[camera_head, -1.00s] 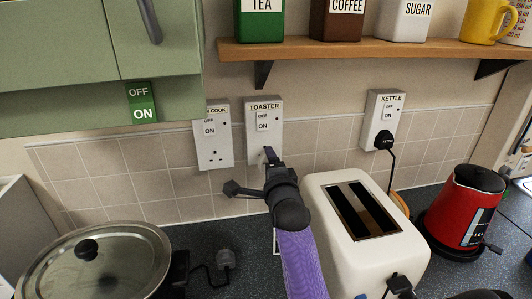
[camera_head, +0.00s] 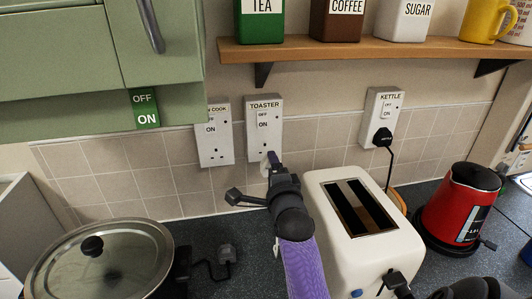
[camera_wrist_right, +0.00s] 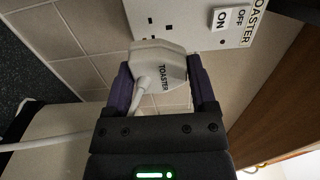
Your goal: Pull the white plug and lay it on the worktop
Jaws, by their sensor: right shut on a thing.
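The white plug, marked TOASTER, shows in the right wrist view (camera_wrist_right: 160,72) between the fingers of my right gripper (camera_wrist_right: 165,85). The gripper is shut on it, and its white cord trails to the left. In the head view the plug (camera_head: 264,167) is a small pale patch at the fingertips of my right gripper (camera_head: 270,160), just below the TOASTER socket (camera_head: 262,115). Socket slots show on the panel in the wrist view, so the plug looks out of the wall. The grey speckled worktop (camera_head: 205,240) lies below.
The white toaster (camera_head: 330,225) stands right of my right arm, with the red kettle (camera_head: 462,205) beyond. A lidded pan (camera_head: 100,265) and a loose dark plug (camera_head: 227,253) are at left. A wooden shelf (camera_head: 370,48) hangs above. Bare worktop shows left of my arm.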

